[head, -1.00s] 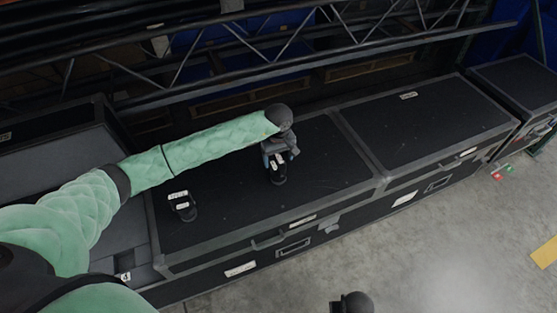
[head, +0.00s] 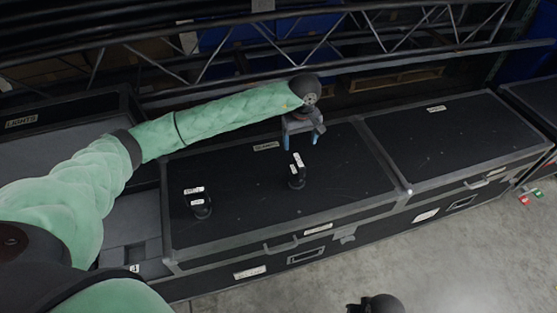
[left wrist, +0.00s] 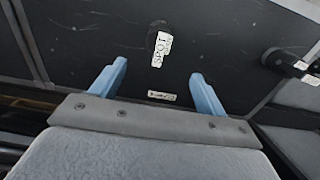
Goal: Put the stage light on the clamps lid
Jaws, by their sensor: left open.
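A small black stage light (head: 297,181) with white labels stands on the black case lid (head: 345,180). It also shows in the left wrist view (left wrist: 151,38), where its label reads "SPOT". A similar black light (head: 202,210) stands further left on the same lid and shows at the right of the left wrist view (left wrist: 290,63). The lid carries a small pale label (head: 266,146), too small to read surely. My left gripper (head: 304,140) is open and empty, behind the nearer-to-middle light and apart from it. My right gripper's fingers are not visible.
An open case labelled "LIGHTS" (head: 22,122) with grey foam lies at the left. Another closed black case (head: 450,140) adjoins on the right. A metal truss (head: 250,52) runs behind the cases. Concrete floor (head: 440,250) lies in front.

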